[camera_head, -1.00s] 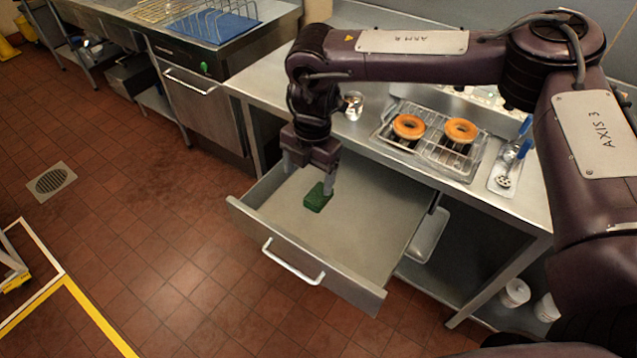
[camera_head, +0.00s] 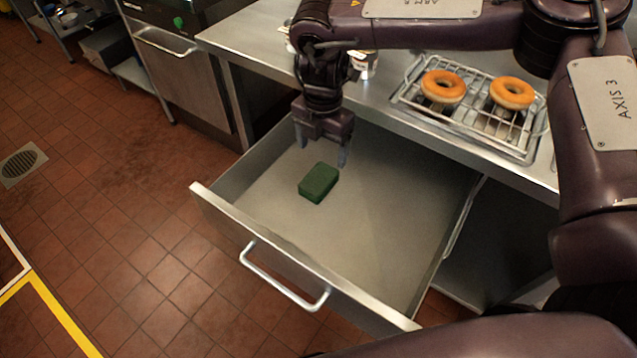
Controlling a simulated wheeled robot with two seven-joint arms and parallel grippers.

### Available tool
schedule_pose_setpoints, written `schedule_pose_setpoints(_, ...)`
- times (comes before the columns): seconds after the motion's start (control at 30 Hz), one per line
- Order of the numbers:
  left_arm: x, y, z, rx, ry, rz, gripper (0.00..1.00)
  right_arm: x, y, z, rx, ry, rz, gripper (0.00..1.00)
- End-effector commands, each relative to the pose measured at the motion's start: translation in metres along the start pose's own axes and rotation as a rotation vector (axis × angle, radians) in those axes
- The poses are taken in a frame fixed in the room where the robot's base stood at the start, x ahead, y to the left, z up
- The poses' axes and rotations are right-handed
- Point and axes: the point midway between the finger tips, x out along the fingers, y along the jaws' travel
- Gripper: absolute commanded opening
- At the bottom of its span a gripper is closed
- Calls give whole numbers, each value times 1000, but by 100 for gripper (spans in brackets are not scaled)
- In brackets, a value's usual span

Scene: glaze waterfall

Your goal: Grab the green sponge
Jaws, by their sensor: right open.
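The green sponge (camera_head: 318,183) is a dark green block lying on the floor of the open metal drawer (camera_head: 375,225). My right gripper (camera_head: 322,157) points down over the back part of the drawer. Its two fingers are spread apart with nothing seen between them. In the picture the fingertips are just above the sponge's far side. I cannot tell exactly how high they are above the drawer floor. My left gripper is not in view.
The drawer's front wall with its handle (camera_head: 285,277) is nearest me. The steel counter (camera_head: 262,40) is behind, with a wire rack (camera_head: 470,118) holding two doughnuts (camera_head: 443,86). A cup (camera_head: 363,64) stands behind my right wrist. The tiled floor to the left is clear.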

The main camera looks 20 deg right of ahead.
Motion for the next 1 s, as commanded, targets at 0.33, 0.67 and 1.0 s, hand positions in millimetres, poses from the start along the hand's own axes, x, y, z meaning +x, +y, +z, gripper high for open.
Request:
schedule_pose_setpoints(0.33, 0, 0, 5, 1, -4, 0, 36, 34, 0, -1, -1, 0, -2, 78)
schedule_pose_setpoints(0.67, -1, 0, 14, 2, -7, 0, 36, 77, 1, -2, 0, -1, -2, 78)
schedule_pose_setpoints(1.0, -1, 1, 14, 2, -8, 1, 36, 79, 1, -2, 0, 0, 0, 68)
